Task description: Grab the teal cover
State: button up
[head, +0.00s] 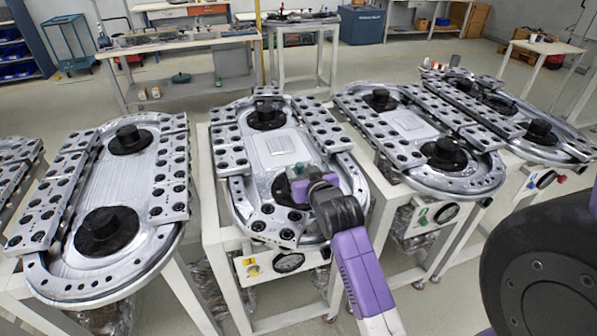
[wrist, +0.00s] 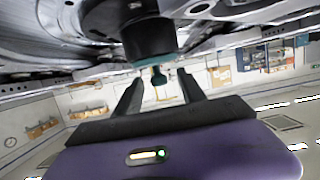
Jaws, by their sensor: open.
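In the head view a bit of teal (head: 299,168) shows at the near end of the second ring track, beside my gripper (head: 294,186). My gripper (wrist: 157,88) is open, with one finger on each side of the teal piece in the picture. I cannot tell whether either finger touches it. My wrist and the gripper body hide part of the near hub in the head view.
The ring track (head: 283,148) under my gripper has raised perforated blocks along both sides and a black hub (head: 267,116) at its far end. Similar tracks stand at left (head: 110,205) and right (head: 410,125). Floor gaps separate their stands.

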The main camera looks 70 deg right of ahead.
jog(key=shift+x, duration=1.4)
jog(key=shift+s+d, duration=0.1)
jog(key=shift+s, duration=0.05)
grip_shut()
jog(key=shift+r, duration=0.1)
